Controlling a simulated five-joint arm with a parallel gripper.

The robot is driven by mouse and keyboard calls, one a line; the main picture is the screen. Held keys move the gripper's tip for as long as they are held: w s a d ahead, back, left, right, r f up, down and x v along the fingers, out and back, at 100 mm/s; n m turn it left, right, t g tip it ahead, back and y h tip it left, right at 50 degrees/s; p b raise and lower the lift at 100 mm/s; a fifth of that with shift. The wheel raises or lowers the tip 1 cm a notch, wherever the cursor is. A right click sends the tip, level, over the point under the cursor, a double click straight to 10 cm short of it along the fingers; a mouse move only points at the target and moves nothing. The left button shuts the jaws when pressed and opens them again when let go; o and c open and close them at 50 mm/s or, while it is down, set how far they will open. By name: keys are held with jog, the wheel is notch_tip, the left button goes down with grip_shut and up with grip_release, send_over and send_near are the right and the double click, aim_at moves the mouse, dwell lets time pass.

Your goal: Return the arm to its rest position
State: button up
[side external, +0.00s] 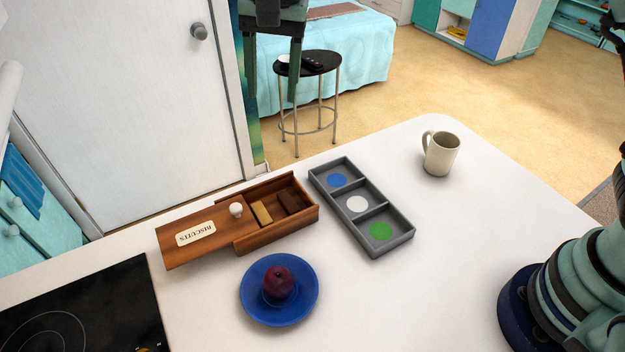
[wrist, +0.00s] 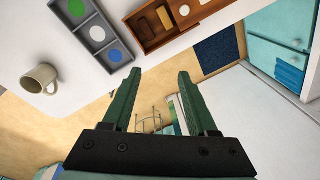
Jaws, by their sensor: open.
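My gripper (side external: 283,88) is at the top of the side view, raised well above the counter. Its two fingers point down, apart, with nothing between them. In the wrist view my gripper (wrist: 157,98) also shows both fingers spread and empty. My arm's base stands at the right edge of the side view. The middle of the arm is out of the picture.
On the white counter (side external: 450,270) are a wooden biscuit box (side external: 200,230) with its lid slid part open, a grey three-compartment tray (side external: 398,243), a mug (side external: 440,155) and a blue plate (side external: 262,310) holding a dark red fruit (side external: 278,281). A black hob (side external: 110,300) lies front left.

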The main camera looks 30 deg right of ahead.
jog(key=s+d+r+n+t, duration=0.1)
jog(key=s+d+r+n, duration=0.15)
jog(key=d, duration=0.65)
jog(key=s+d+r+n+t, duration=0.15)
jog(key=s+d, duration=0.25)
jog(key=d, duration=0.4)
jog(key=s+d+f+n+t, duration=0.2)
jog(key=s+d+f, duration=0.2)
jog(key=s+d, duration=0.5)
jog(key=shift+s+n+h, duration=0.2)
jog(key=shift+n+h, duration=0.2)
